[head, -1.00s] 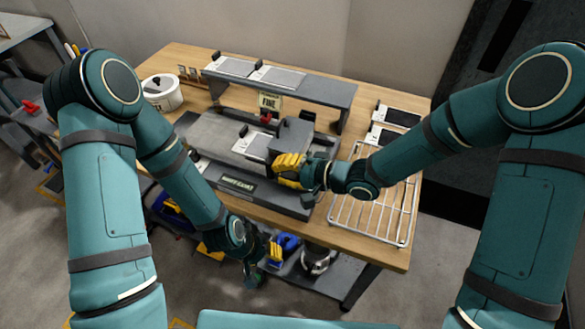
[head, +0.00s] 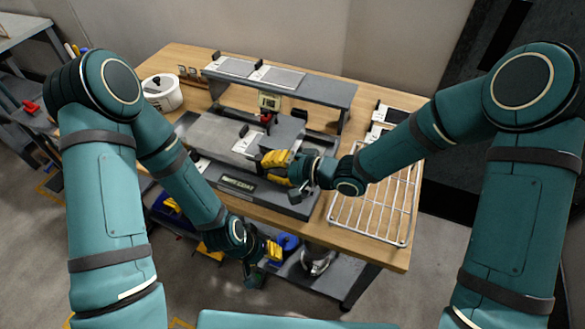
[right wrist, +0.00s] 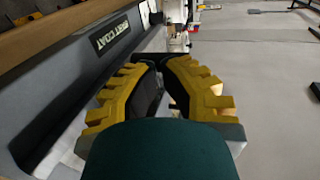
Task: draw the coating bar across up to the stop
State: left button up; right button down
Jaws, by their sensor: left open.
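The dark grey coating bar block (head: 284,131) sits across the bed, right of the sheet. My right gripper (head: 273,161), with yellow fingers, is at the front end of the bar and appears shut on it; its fingertips (right wrist: 157,62) nearly meet around a dark part in the right wrist view. The exact contact is hidden. My left gripper (head: 261,262) is open and empty, low in front of the bench.
A wire rack (head: 378,208) lies at the bench's right. A white pot (head: 162,92) stands at back left. A lower shelf below the bench holds several items.

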aim_at(259, 162)
jog(key=shift+w+a, duration=0.1)
jog(key=shift+a, duration=0.2)
jog(key=shift+w+a, duration=0.1)
jog(key=shift+a, duration=0.25)
jog(key=shift+w+a, duration=0.2)
jog(key=shift+a, duration=0.4)
jog(key=shift+w+a, duration=0.1)
jog(key=shift+a, duration=0.25)
jog(key=shift+w+a, duration=0.2)
jog(key=shift+a, duration=0.4)
jog(key=shift+w+a, duration=0.15)
jog(key=shift+a, duration=0.4)
jog(key=shift+d, duration=0.1)
jog(key=d+p, duration=0.1)
jog(key=s+d, duration=0.1)
jog(key=d, duration=0.1)
jog(key=shift+s+d+p, duration=0.1)
jog(key=shift+d+p, duration=0.2)
jog(key=shift+p, duration=0.1)
